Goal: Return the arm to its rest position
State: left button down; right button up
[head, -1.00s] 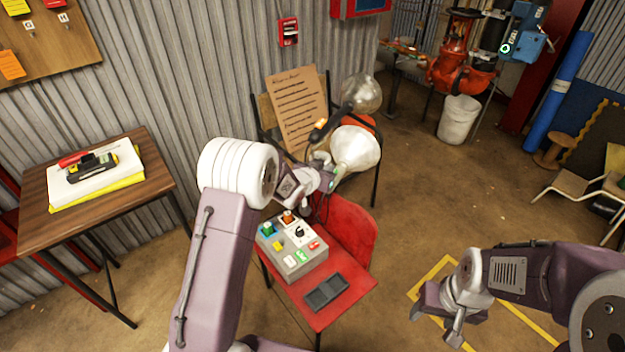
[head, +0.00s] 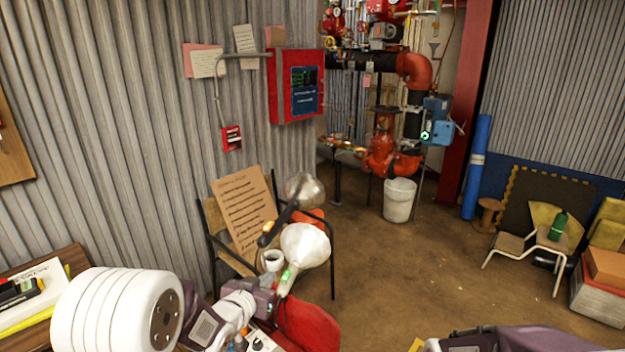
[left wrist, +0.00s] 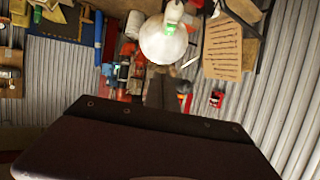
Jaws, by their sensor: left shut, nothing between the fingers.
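My left arm (head: 120,310) comes in from the bottom left of the head view, its large white joint in front of the wooden table. My left gripper (head: 266,295) is shut and empty, in front of the chair and low beside the white lamp shade. A white piece with a green patch (head: 287,280) shows right at the gripper; I cannot tell whether they touch.
The white lamp shade (head: 305,246) and a cardboard sign (head: 243,215) are at the chair by the corrugated wall. A red seat (head: 308,325) lies below. A white bucket (head: 399,200) stands under red pipes (head: 385,155). The brown floor (head: 420,270) at centre right is clear.

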pick_arm(q)
jog(key=s+a+f+n+g+y, duration=0.1)
jog(key=s+f+g, duration=0.3)
jog(key=s, duration=0.5)
jog(key=s+a+f+n+g+y, duration=0.1)
jog(key=s+f+g, duration=0.25)
jog(key=s, duration=0.55)
jog(key=s+a+f+n+g+y, duration=0.1)
jog(key=s+a+f+g, duration=0.15)
jog(key=s+g, duration=0.45)
notch_tip(320, 180, up, 19)
jog(key=s+t+p, duration=0.1)
jog(key=t+p, duration=0.1)
jog(key=p, duration=1.7)
jog(key=shift+d, duration=0.45)
jog(key=shift+s+f, duration=0.1)
dwell(0.7)
